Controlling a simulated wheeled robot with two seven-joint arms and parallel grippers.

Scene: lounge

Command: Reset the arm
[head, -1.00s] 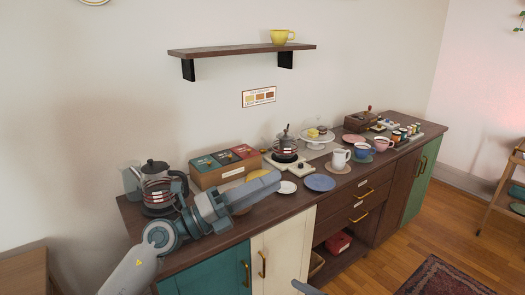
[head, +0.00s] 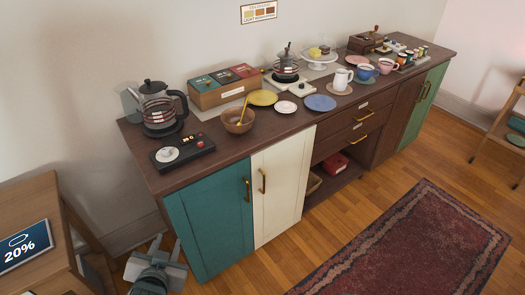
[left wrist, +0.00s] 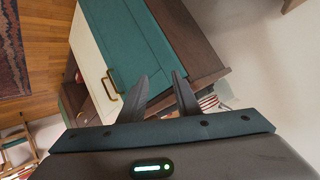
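My left gripper (head: 166,243) shows low at the bottom left of the head view, in front of the teal cabinet door and above the floor. Its arm comes in from the bottom edge and is mostly cut off. In the left wrist view the two dark fingers (left wrist: 161,76) stand apart with nothing between them. Beyond them are the teal door (left wrist: 135,40) and the dark sideboard top. My right gripper is not in view.
The long sideboard (head: 240,147) carries a coffee press (head: 154,105), a black scale (head: 185,151), a brown bowl (head: 236,120), plates and cups. A wooden table with a 20% screen (head: 22,246) stands at left. A red rug (head: 410,245) lies on open floor.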

